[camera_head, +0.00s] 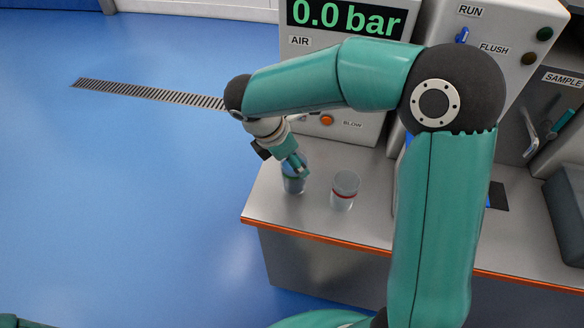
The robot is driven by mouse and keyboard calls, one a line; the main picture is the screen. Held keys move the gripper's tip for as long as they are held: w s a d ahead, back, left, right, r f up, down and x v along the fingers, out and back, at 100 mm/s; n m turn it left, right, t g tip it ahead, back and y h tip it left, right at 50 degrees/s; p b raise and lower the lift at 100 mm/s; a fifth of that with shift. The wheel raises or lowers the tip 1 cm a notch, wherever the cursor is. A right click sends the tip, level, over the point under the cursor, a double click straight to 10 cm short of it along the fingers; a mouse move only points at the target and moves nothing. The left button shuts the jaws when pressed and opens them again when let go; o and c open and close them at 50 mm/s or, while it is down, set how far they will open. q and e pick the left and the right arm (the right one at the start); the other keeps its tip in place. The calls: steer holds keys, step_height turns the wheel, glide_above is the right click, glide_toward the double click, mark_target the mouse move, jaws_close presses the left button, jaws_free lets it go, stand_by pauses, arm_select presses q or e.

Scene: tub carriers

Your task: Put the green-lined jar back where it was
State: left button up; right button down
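A clear bluish jar (293,185) is at the left end of the grey bench; its line colour is hard to make out behind my fingers. A clear jar with a red line (344,190) stands upright on the bench just to its right. My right gripper (299,167) reaches down from the upper left, with its green fingers over the upper part of the bluish jar. Only part of the fingers shows, so I cannot tell whether they grip it or whether the jar is lifted. My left gripper is out of view.
The bench (262,205) has an orange front edge. A panel (340,75) reading 0.0 bar stands behind the jars, with a RUN/FLUSH cabinet (505,60) to its right. My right arm hides the middle of the bench. Blue floor lies open to the left.

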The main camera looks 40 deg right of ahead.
steer(key=shift+f, duration=1.5)
steer(key=shift+f, duration=0.15)
steer(key=shift+c, duration=1.3)
jaws_free()
steer(key=v, duration=1.2)
steer(key=shift+p, duration=0.35)
